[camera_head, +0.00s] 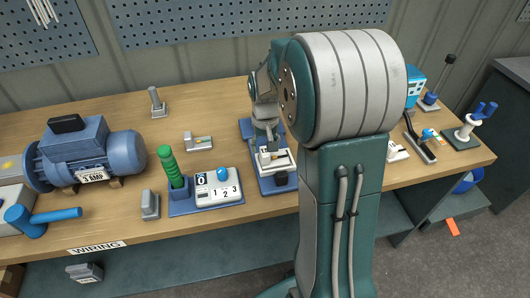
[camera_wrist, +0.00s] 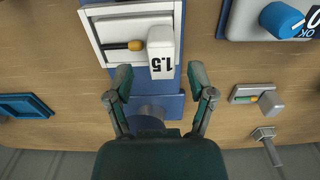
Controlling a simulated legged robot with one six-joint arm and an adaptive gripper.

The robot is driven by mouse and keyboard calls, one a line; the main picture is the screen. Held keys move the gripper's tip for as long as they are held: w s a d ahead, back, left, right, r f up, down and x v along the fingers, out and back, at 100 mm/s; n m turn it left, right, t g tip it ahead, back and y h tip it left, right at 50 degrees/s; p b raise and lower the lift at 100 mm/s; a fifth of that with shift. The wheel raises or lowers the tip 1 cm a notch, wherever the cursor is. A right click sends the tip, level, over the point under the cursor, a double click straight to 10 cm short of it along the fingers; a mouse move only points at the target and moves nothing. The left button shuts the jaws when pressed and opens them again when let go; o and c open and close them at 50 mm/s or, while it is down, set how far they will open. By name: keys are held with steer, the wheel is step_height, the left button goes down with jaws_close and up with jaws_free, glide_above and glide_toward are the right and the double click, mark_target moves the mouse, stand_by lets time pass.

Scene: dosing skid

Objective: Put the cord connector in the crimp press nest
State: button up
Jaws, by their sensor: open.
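The crimp press has a blue base (camera_wrist: 172,108) and a white frame (camera_wrist: 97,27), which I take for its nest. A white block marked 1.5 (camera_wrist: 162,52) sits at the frame's edge, and an orange-tipped dark piece (camera_wrist: 122,46) lies inside. In the head view the press base (camera_head: 266,184) is partly behind my arm. My gripper (camera_wrist: 160,80) is open over the press, fingers apart and nothing between the tips.
A box with a blue button (camera_head: 217,185) and a green handle (camera_head: 169,166) stand left of the press. A blue motor (camera_head: 90,155) is further left. Bare bench lies between the press and the small grey piece.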

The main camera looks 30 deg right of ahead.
mark_target(265, 150)
step_height(265, 150, up, 8)
steer(key=r, duration=0.1)
steer(key=s+a+r+n+t, duration=0.1)
steer(key=s+a+r+t, duration=0.1)
steer(key=s+a, duration=0.4)
steer(key=s+a+r+n+t, duration=0.2)
steer(key=s+a, duration=0.4)
steer(key=s, duration=0.7)
steer(key=shift+a+r+t, duration=0.3)
steer(key=shift+r+t, duration=0.5)
steer(key=shift+r, duration=0.05)
steer(key=shift+s, duration=0.1)
